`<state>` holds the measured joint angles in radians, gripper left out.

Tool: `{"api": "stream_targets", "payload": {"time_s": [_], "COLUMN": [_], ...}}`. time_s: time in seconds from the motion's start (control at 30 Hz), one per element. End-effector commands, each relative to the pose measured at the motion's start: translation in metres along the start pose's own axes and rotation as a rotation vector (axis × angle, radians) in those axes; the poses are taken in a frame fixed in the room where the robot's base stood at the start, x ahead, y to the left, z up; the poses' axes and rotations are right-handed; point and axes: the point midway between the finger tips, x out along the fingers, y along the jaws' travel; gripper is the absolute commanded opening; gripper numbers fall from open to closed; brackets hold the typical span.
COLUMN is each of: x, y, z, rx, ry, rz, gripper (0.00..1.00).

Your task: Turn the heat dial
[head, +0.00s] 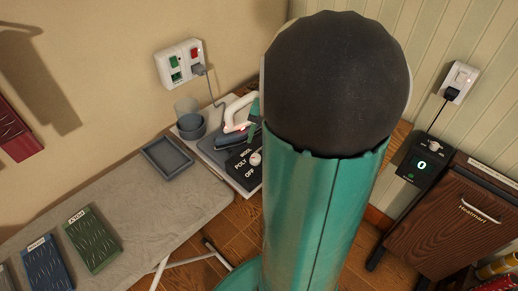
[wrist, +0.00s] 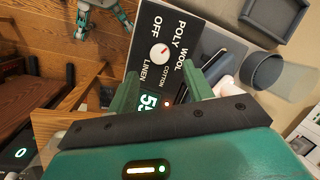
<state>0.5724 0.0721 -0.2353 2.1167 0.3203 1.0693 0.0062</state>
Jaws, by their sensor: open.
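The heat dial (wrist: 160,53) is a small round white knob with a red mark on a black panel (wrist: 146,34). The panel reads OFF, POLY, WOOL, COTTON and LINEN around it. The dial also shows in the head view (head: 255,159), just left of my arm. My gripper (wrist: 160,72) is open and empty. Its two green fingers point toward the dial, one on each side in the picture, and I see no contact. A lit display between the fingers is partly hidden. In the head view my arm hides most of the gripper.
An iron (head: 234,125) stands behind the panel, its cord running to a wall socket (head: 180,64). A grey tray (head: 167,158) and a dark cup (head: 192,125) are beside it. The ironing board (head: 150,210) extends left. A wooden cabinet (head: 450,220) stands right.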

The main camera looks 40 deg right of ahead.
Motion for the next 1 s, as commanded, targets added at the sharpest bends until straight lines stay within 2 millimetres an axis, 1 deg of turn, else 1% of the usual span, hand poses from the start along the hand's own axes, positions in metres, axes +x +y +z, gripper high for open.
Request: {"api": "stream_targets", "payload": {"time_s": [0.03, 0.2, 0.3, 0.4, 0.57, 1.0], "x": [-0.013, -0.049, -0.065, -0.074, -0.079, -0.079], "y": [0.0, 0.0, 0.0, 0.0, 0.0, 0.0], "z": [-0.001, -0.001, -0.001, 0.0, 0.0, 0.0], "rx": [-0.001, -0.001, 0.0, 0.0, 0.001, 0.0], "ry": [0.005, 0.003, 0.003, 0.001, -0.001, -0.001], "rz": [-0.001, -0.001, 0.0, 0.0, 0.0, 0.0], "gripper": [0.51, 0.51, 0.51, 0.51, 0.51, 0.51]}}
